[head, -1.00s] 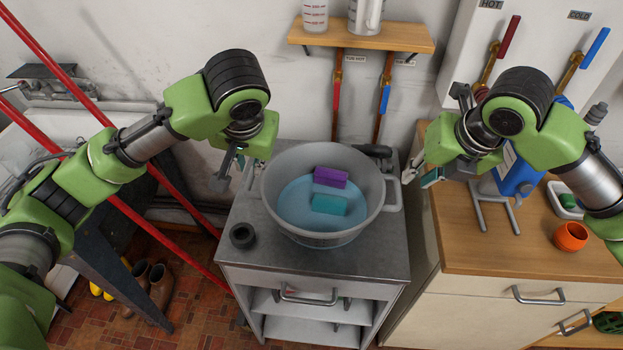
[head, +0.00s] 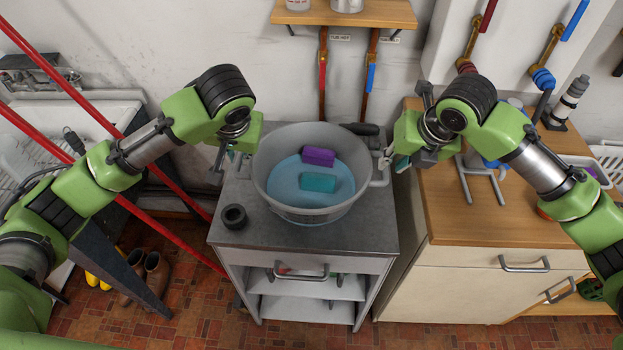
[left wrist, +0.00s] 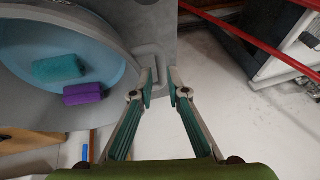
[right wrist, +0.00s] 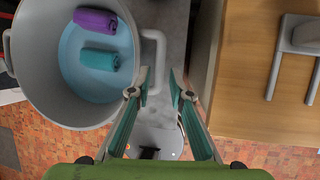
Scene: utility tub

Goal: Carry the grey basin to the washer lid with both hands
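The grey basin (head: 262,185) stands upright on a grey metal cabinet top, holding bluish water, a purple block (head: 319,156) and a teal block (head: 318,182). My left gripper (head: 218,168) is open just left of the basin, and in the left wrist view its fingertips (left wrist: 162,88) are close to one basin handle (left wrist: 152,58). My right gripper (head: 391,161) is open near the right handle. In the right wrist view its fingertips (right wrist: 160,88) are just short of that handle (right wrist: 158,45). Neither gripper holds anything. I cannot make out a washer lid.
A black ring-shaped object (head: 233,217) sits on the metal cabinet top (head: 250,235), front left. A wooden counter (head: 450,225) is at right, with a grey stand (head: 482,180). Red poles (head: 165,210) slant at left. A shelf (head: 350,14) and pipes are behind.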

